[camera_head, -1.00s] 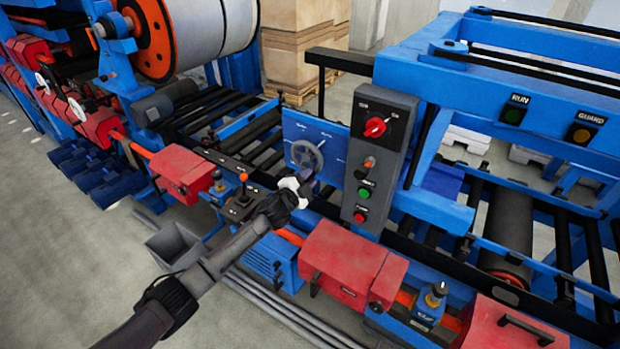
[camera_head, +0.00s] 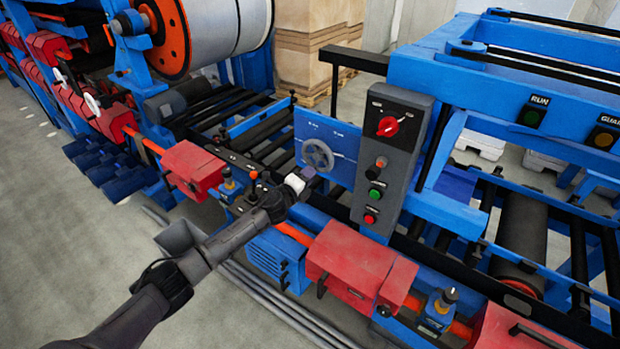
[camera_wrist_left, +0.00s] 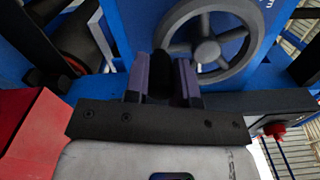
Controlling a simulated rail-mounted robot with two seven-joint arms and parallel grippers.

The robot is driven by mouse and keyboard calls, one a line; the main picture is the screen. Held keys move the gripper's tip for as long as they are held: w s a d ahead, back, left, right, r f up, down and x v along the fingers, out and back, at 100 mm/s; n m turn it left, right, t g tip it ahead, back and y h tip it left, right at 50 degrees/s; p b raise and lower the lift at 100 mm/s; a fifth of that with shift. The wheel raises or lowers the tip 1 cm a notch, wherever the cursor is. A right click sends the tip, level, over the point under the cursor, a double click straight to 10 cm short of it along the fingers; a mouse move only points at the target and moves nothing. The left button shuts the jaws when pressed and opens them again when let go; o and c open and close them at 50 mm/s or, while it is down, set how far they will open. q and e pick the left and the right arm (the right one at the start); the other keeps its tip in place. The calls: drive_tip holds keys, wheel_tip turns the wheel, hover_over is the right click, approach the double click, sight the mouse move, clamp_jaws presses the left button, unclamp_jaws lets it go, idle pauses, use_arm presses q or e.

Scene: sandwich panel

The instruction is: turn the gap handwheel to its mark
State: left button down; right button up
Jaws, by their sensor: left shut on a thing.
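The grey spoked gap handwheel (camera_head: 318,154) sits on a blue panel (camera_head: 345,143) left of the grey control box. White marks show on the panel above the wheel, too small to read. My left gripper (camera_head: 306,174) is at the wheel's lower left edge. In the left wrist view, the handwheel (camera_wrist_left: 207,50) is just beyond and right of the left gripper (camera_wrist_left: 168,80). Its two fingers are shut on a dark piece at the wheel's lower left, seemingly the wheel's handle; its joint with the rim is partly hidden. My right gripper is not in view.
The grey control box (camera_head: 392,160) with a red rotary switch and buttons stands right of the wheel. Red guard boxes (camera_head: 350,262) and a small lever (camera_head: 252,183) lie along the machine's front, close to my left arm. Open floor (camera_head: 80,240) lies at the left.

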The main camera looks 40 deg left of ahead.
use_arm(q)
drive_tip(key=shift+a+f+m, duration=0.1)
drive_tip(key=shift+a+m, duration=0.15)
drive_tip(key=shift+m, duration=0.15)
drive_tip(key=shift+s, duration=0.1)
drive_tip(key=c, duration=0.9)
unclamp_jaws()
drive_tip(key=shift+c, duration=0.2)
drive_tip(key=s+d, duration=0.1)
drive_tip(key=s, duration=1.2)
drive_tip(key=shift+s+d, duration=0.2)
drive_tip(key=shift+s, duration=0.15)
